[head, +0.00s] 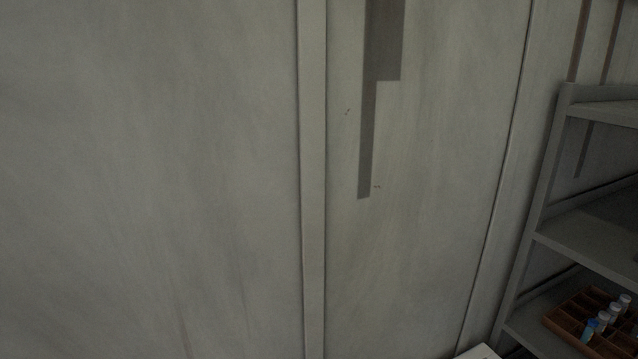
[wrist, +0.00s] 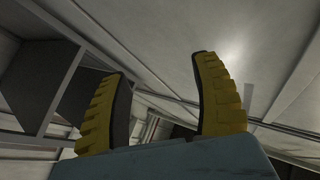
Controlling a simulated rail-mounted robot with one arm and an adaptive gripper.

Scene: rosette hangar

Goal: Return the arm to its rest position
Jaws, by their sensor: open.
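My gripper (wrist: 160,88) shows in the wrist view with two yellow, ridged fingers with dark inner pads. The fingers stand wide apart and nothing is between them. The blue-grey body of my gripper fills the bottom of that view. Behind the fingers are pale panels and a grey shelf-like frame at the left. My gripper and arm do not show in the head view.
In the head view, a grey shelf rack (head: 590,235) stands at the right. A brown compartmented tray (head: 562,322) with several small capped vials (head: 604,318) sits on its lower shelf. A pale panelled wall (head: 150,180) fills the rest. A white edge (head: 478,352) shows at the bottom.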

